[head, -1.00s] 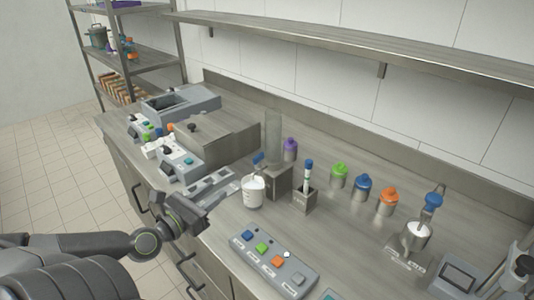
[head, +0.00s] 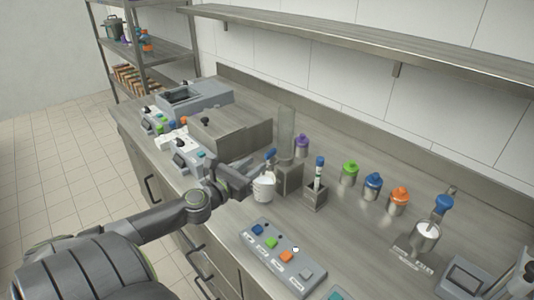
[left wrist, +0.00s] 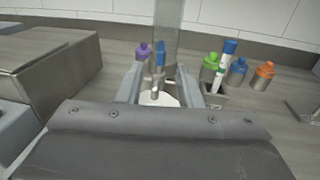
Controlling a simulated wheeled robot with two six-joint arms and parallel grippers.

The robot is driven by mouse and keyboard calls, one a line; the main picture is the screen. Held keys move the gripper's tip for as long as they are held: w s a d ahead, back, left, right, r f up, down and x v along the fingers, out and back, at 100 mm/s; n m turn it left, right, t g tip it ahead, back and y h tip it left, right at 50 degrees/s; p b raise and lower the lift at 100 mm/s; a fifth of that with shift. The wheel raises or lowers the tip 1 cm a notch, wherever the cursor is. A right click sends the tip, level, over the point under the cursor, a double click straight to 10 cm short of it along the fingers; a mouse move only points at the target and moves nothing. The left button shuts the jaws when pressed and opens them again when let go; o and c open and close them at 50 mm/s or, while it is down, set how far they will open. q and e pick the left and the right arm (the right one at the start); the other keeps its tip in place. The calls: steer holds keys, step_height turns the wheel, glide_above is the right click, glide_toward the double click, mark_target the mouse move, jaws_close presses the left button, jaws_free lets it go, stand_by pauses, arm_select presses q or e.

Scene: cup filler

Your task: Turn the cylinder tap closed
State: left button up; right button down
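The clear cylinder (head: 286,128) stands upright on a grey metal block (head: 291,178). Its tap has a blue handle (head: 270,154) at the front, which appears upright in the left wrist view (left wrist: 160,54). A white cup (head: 264,191) stands below the tap; white contents show in it in the left wrist view (left wrist: 152,99). My left gripper (head: 250,177) is just left of the cup and tap. In the left wrist view its open fingers (left wrist: 160,84) lie either side of the tap's line; I cannot tell whether they touch it. My right gripper is not in view.
A button panel (head: 262,257) lies in front of the cup. A small holder (head: 316,194) with a blue-capped tube is right of the block. Purple (head: 302,141), green (head: 349,170), blue (head: 372,184) and orange (head: 399,198) topped bottles line the back. A metal box (head: 225,140) stands left.

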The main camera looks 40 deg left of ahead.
mark_target(266, 157)
arm_select(q)
steer(key=w+p, duration=0.1)
steer(key=w, duration=0.1)
steer(key=w+p, duration=0.1)
steer(key=w, duration=0.2)
steer(key=shift+a+r+p, duration=0.1)
steer(key=shift+r+p, duration=0.1)
steer(key=shift+p, duration=0.2)
steer(key=shift+w+f+p, duration=0.2)
steer(key=shift+w+p, duration=0.15)
steer(key=shift+w, duration=0.45)
steer(key=shift+c, duration=0.3)
jaws_close()
